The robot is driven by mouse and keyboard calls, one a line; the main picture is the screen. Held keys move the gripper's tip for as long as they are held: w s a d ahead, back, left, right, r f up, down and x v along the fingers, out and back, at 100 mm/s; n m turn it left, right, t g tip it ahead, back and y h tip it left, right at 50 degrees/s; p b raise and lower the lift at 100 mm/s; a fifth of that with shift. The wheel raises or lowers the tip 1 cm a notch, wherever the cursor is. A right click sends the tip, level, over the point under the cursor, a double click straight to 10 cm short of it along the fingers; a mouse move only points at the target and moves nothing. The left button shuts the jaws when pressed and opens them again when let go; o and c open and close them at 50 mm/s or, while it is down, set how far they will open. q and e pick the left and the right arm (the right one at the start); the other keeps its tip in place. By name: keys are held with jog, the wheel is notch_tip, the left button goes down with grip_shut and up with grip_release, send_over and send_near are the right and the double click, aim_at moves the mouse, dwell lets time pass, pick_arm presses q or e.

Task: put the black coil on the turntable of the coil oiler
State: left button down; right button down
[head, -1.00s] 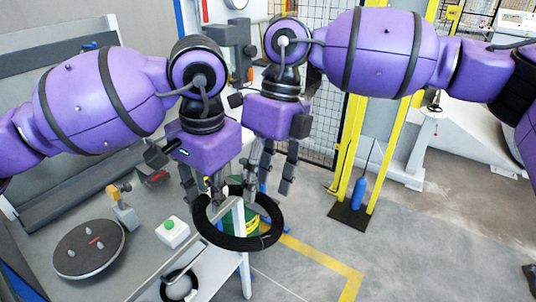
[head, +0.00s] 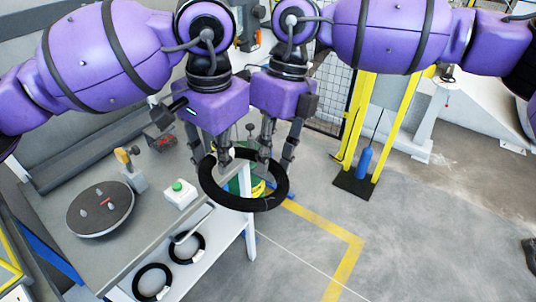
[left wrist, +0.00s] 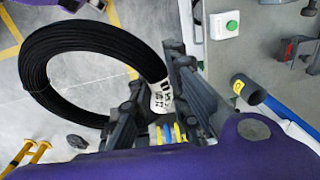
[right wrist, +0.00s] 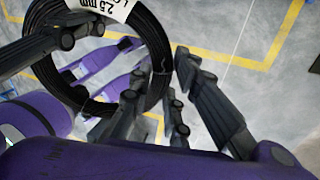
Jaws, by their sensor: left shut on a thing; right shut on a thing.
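The black coil (head: 245,203) hangs roughly level in front of me, off the bench's right side. My left gripper (head: 224,158) is shut on its left rear part. My right gripper (head: 277,150) is shut on its right rear part. The coil (left wrist: 90,35) also shows in the left wrist view with a white label (left wrist: 160,97) near the fingers. In the right wrist view part of the coil (right wrist: 157,50) is hidden by fingers. The oiler's turntable (head: 84,224), a dark round disc with small pegs, lies on the bench at the left, apart from the coil.
Two black coils (head: 187,248) (head: 152,282) lie on the lower shelf. A yellow frame with a blue cylinder (head: 364,163) stands right. Floor at the front right is clear.

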pick_arm(q)
jog(key=shift+w+d, duration=0.1)
jog(key=shift+d, duration=0.05)
jog(key=c, duration=1.6)
grip_release()
